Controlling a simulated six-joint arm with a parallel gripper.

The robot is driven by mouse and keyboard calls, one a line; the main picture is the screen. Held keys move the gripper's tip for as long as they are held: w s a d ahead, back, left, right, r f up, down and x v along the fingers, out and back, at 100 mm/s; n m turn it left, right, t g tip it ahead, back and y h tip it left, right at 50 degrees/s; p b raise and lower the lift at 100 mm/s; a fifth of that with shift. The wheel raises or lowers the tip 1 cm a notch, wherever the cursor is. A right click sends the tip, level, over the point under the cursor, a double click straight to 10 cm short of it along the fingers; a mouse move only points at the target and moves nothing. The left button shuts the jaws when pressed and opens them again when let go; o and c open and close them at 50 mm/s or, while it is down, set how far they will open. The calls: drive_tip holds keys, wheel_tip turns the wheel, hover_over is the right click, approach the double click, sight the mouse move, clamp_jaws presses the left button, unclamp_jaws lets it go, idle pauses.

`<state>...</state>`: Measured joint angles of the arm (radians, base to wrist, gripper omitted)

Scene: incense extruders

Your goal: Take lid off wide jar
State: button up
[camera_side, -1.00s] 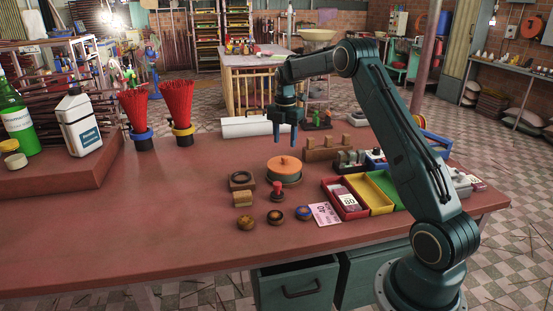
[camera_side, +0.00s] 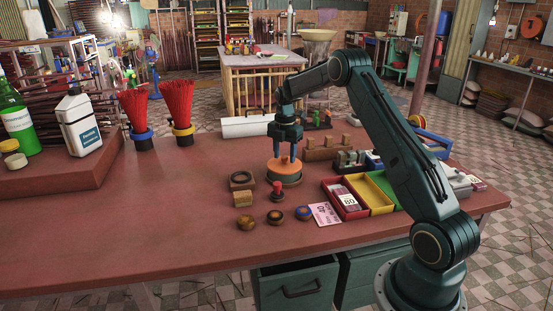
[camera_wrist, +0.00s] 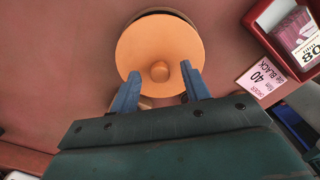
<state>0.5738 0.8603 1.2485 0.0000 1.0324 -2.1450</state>
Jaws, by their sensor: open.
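The wide jar (camera_side: 285,180) is low and dark, and stands on the red-brown bench. Its round orange lid (camera_side: 293,166) is on top, with a small knob. In the wrist view the lid (camera_wrist: 160,35) fills the upper middle, and its knob (camera_wrist: 159,71) lies just beyond and between my fingertips. My gripper (camera_side: 285,155) is open over the lid, pointing down. In the wrist view my gripper (camera_wrist: 160,75) shows its two blue fingers, one on either side of the knob with gaps. I cannot tell whether the fingertips touch the lid.
A red-knobbed stamp (camera_side: 277,190), a dark ring (camera_side: 241,178) and several small round pieces stand close in front of the jar. A red tray (camera_side: 345,208) and a yellow tray (camera_side: 375,195) are to the right. The bench's left middle is clear.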

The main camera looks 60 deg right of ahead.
sight(285, 157)
drive_tip(key=shift+c, duration=0.5)
clamp_jaws()
wheel_tip(285, 157, up, 20)
idle(0.9)
idle(0.4)
